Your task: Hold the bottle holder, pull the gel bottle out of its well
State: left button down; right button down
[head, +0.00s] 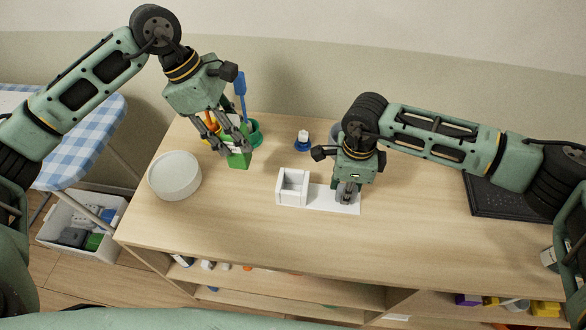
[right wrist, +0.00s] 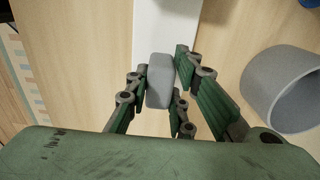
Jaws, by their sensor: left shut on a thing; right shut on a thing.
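The bottle holder is a white plate (head: 322,197) with a square open well (head: 292,187) at its left end; the well looks empty. My right gripper (head: 347,200) is shut on the holder's grey upright grip (right wrist: 159,80) at the right end of the plate. The white plate (right wrist: 166,35) also shows in the right wrist view. My left gripper (head: 236,147) is shut on the gel bottle (head: 239,160), which is green, to the left of and behind the well, apart from it. The fingers hide part of the bottle.
A white round dish (head: 175,176) stands at the table's left. Behind the bottle are a green cup (head: 256,132) and a blue brush (head: 240,84). A small blue-and-white bottle (head: 303,141) stands behind the holder. A grey cup (right wrist: 285,90) is close to my right gripper. The front tabletop is clear.

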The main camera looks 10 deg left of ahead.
dwell(0.3)
jog(key=c, duration=1.5)
grip_release()
jog(key=shift+o, duration=0.2)
notch_tip(320, 180, up, 12)
